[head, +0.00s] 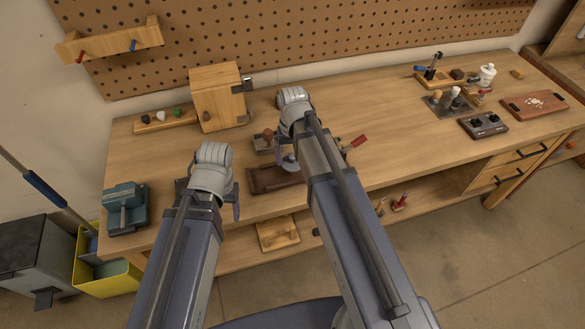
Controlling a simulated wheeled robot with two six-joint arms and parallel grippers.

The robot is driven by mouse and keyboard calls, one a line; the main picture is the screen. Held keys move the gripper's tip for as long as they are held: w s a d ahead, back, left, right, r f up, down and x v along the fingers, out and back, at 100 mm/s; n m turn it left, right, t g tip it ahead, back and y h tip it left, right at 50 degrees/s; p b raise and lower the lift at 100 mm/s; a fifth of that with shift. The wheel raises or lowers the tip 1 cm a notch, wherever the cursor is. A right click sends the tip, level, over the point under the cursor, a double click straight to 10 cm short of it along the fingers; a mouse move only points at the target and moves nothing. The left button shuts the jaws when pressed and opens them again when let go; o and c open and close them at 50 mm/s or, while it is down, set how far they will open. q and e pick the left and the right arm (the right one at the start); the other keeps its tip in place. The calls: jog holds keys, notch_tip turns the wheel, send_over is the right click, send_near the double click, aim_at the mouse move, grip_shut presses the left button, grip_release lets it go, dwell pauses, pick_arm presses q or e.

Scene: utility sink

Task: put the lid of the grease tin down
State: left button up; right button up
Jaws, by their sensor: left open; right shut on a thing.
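My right gripper (283,147) is over the middle of the workbench, mostly hidden behind my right wrist and forearm. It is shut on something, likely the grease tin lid. A small grey round piece (290,163) shows just below it, above or at the brown tray (266,181); I cannot tell whether this is the lid or the tin, nor whether it touches the tray. My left gripper (209,196) is open near the front edge of the bench, left of the tray, with no object seen between its fingers.
The workbench (390,120) has clear room right of my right arm. A wooden box (217,97) stands behind. A teal vise (125,208) is at the left end. A small block holder (264,145) and a red-handled tool (356,142) lie near the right gripper.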

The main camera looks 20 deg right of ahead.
aim_at(293, 160)
jog(key=shift+f+b, duration=1.95)
jog(key=shift+r, duration=0.15)
jog(key=o, duration=1)
